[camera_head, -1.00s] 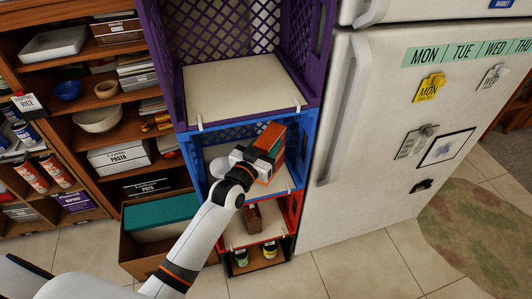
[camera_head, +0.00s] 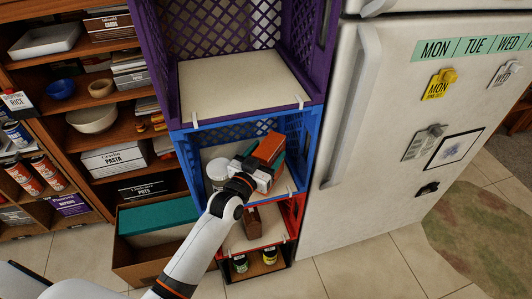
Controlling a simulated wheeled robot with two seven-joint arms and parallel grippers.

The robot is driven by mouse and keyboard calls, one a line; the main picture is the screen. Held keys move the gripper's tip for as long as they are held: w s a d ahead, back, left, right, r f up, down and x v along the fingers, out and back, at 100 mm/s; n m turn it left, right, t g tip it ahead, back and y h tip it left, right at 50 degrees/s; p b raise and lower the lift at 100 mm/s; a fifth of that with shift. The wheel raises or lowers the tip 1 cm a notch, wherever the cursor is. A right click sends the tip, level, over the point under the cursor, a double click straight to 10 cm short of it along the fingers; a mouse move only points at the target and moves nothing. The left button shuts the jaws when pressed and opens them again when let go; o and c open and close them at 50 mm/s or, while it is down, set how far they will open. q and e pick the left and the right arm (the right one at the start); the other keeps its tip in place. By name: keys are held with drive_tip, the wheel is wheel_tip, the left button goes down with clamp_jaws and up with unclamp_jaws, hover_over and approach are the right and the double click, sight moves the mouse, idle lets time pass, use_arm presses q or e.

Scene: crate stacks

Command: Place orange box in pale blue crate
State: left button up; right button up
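The orange box (camera_head: 267,149) is in the mouth of the blue crate (camera_head: 312,150), the middle tier of the stack; this crate looks mid-blue rather than pale. The box sits at a slant, with a teal surface showing below and right of it; I cannot tell whether that is part of the box. My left gripper (camera_head: 258,174) is at the near left side of the box, inside the crate opening. Its fingertips are hidden, so I cannot tell whether they close on the box. My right gripper is out of view.
A white round container (camera_head: 218,172) stands at the left inside the blue crate. A purple crate (camera_head: 171,75) is above and a red crate (camera_head: 292,217) below. The fridge (camera_head: 345,210) stands close on the right. A cardboard box (camera_head: 125,260) sits at lower left.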

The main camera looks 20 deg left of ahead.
use_arm(q)
drive_tip(key=shift+r, duration=0.15)
drive_tip(key=shift+s, duration=0.15)
drive_tip(key=s+a, duration=0.2)
drive_tip(key=s, duration=0.9)
drive_tip(key=shift+s+a, duration=0.15)
drive_tip(key=shift+s, duration=0.1)
